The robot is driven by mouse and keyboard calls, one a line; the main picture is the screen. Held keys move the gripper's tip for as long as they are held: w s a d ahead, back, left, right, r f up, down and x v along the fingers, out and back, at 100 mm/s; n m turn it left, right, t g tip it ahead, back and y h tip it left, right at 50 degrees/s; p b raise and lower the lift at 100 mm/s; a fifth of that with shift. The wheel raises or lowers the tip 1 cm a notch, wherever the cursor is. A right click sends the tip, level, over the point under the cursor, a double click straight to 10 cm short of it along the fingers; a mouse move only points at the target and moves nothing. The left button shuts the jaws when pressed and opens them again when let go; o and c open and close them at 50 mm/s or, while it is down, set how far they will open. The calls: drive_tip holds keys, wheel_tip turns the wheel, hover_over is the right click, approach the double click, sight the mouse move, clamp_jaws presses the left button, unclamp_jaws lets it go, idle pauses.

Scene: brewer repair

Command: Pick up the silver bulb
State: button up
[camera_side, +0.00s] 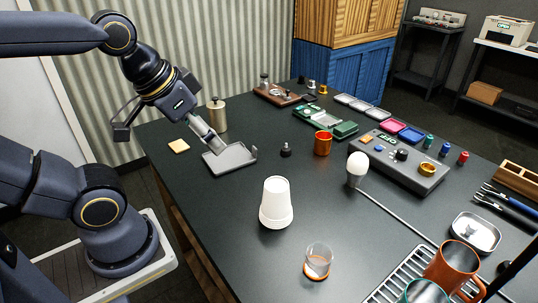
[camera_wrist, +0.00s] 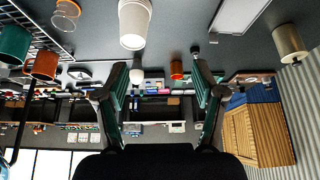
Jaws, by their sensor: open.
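The bulb (camera_side: 357,165) has a round white globe and a silver-grey base. It stands on the dark table right of centre in the side view, globe up. In the wrist view, which looks across the table upside down, the bulb (camera_wrist: 136,76) is small and far off between my fingers. My gripper (camera_side: 208,136) is at the far left of the table, above and beside a grey tray (camera_side: 230,158), well apart from the bulb. Its two fingers (camera_wrist: 160,85) are spread with nothing held.
A white cup (camera_side: 276,203) stands between my gripper's side and the front. An orange cup (camera_side: 322,144), a black knob (camera_side: 286,150) and a grey control box (camera_side: 405,165) are near the bulb. A metal canister (camera_side: 217,115) stands close behind my gripper. Mugs (camera_side: 452,268) sit front right.

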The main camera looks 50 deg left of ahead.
drive_tip(key=shift+o, duration=1.2)
